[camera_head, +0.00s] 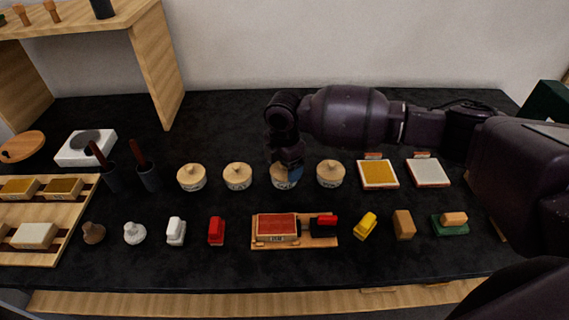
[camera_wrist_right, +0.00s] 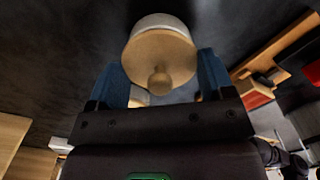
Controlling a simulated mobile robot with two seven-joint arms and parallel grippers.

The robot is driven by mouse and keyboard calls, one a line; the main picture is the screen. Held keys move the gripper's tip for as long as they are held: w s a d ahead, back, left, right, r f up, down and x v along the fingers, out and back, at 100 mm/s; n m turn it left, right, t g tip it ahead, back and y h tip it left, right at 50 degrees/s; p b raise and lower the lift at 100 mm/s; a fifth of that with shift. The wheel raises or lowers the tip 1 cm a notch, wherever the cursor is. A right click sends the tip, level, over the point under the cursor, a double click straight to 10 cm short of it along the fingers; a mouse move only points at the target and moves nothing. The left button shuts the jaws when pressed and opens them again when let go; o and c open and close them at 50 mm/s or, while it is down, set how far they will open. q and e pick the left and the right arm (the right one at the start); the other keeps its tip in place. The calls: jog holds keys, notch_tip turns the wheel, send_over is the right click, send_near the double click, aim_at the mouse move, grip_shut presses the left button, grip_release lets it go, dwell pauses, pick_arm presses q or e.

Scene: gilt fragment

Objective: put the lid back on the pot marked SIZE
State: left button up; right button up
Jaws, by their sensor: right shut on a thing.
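My right gripper (camera_head: 287,168) reaches down at the third pot (camera_head: 285,182) from the left in the row of small pots. In the right wrist view, its blue fingers (camera_wrist_right: 163,82) are on either side of a round wooden lid (camera_wrist_right: 145,52) with a knob. They are shut on the lid across its width. The white pot wall (camera_wrist_right: 160,20) shows just past the lid; I cannot tell whether the lid is fully seated. The marking on this pot is partly covered and too small to read. My left gripper is not in view.
Lidded pots stand on both sides: two to the left (camera_head: 191,178) (camera_head: 237,177) and one close to the right (camera_head: 330,174). A wooden tray with a red pad (camera_head: 277,227) and several small blocks lie in front. Yellow (camera_head: 378,174) and white (camera_head: 428,172) pads lie right.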

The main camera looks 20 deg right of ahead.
dwell(0.4)
dwell(0.9)
jog(key=shift+f+p, duration=0.15)
jog(key=shift+p, duration=0.3)
dwell(0.3)
dwell(0.9)
dwell(0.3)
jog(key=o, duration=0.9)
jog(key=shift+p, duration=0.3)
